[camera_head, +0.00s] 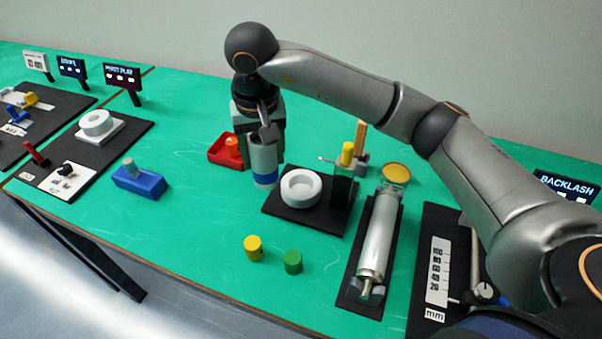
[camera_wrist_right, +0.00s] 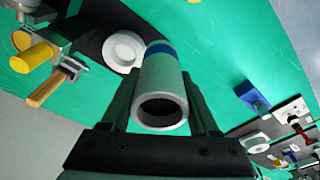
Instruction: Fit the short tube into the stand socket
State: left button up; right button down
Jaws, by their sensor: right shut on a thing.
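The short tube (camera_head: 264,160), a grey hollow cylinder with a blue band near its lower end, hangs roughly upright in my right gripper (camera_head: 266,138). It also shows in the right wrist view (camera_wrist_right: 163,80), between the two fingers, with its open end facing the camera. A white ring-shaped socket (camera_head: 302,187) sits on a black base plate (camera_head: 328,220). The tube is to the left of the ring and apart from it in the head view. The ring also shows in the wrist view (camera_wrist_right: 123,51), just beyond the tube. My left gripper is not in view.
A red tray (camera_head: 222,152) is just behind and left of the tube. Yellow (camera_head: 253,248) and green (camera_head: 293,262) cylinders are in front. A blue block (camera_head: 141,182) is left.

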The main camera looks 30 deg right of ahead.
jog(key=d+f, duration=0.3)
jog(key=w+d+f+p, duration=0.1)
jog(key=d+f, duration=0.2)
jog(key=w+d+f+p, duration=0.1)
jog(key=d+f, duration=0.2)
jog(key=f, duration=0.1)
jog(key=shift+w+f, duration=0.1)
jog(key=shift+f, duration=0.3)
jog(key=shift+f+b, duration=0.2)
jog(key=shift+b, duration=0.1)
jog(key=shift+c, duration=0.7)
grip_release()
